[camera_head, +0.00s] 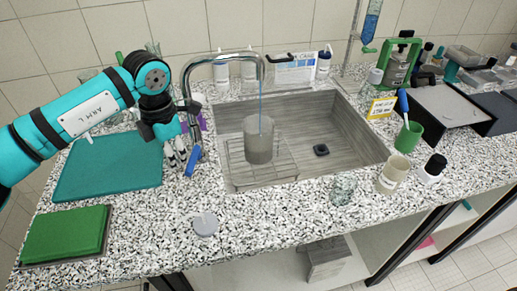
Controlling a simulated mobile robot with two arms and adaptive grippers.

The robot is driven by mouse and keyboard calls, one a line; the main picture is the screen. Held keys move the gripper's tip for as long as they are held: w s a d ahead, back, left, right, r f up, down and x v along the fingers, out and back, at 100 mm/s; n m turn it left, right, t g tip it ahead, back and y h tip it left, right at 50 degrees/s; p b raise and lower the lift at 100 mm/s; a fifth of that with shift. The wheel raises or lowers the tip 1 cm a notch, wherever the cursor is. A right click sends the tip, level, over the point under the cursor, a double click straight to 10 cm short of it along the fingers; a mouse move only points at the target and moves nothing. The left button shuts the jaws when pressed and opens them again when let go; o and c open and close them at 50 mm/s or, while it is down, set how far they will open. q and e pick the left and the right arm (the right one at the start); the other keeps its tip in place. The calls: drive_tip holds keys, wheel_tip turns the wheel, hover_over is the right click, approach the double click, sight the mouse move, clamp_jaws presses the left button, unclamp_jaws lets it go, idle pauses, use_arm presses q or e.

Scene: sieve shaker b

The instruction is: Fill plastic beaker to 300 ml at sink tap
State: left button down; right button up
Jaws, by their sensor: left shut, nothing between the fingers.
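The plastic beaker (258,143) stands upright on a wire rack (240,170) in the left half of the sink (350,140). It looks greyish and translucent; its fill level and marks are too small to read. The curved metal tap (215,58) arches over it, and a thin blue stream of water (261,92) falls from the spout into the beaker. My left gripper (188,170) points down beside the sink's left edge, near a blue lever-like piece (192,163), shut with nothing held. Whether it touches that piece is unclear. My right gripper is not in view.
A teal mat (105,168) and a green pad (64,235) lie at left. A grey disc (205,224) is in front of the sink. A glass (343,190), a cream jar (393,173) and a green cup (408,137) stand at right. Bottles line the wall.

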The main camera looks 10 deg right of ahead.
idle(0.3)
use_arm(q)
drive_tip(key=shift+d, duration=0.1)
drive_tip(key=shift+s+d, duration=0.2)
drive_tip(key=shift+d, duration=0.3)
wheel_tip(320, 180, up, 7)
drive_tip(key=p, duration=0.3)
drive_tip(key=shift+a, duration=0.25)
idle(0.4)
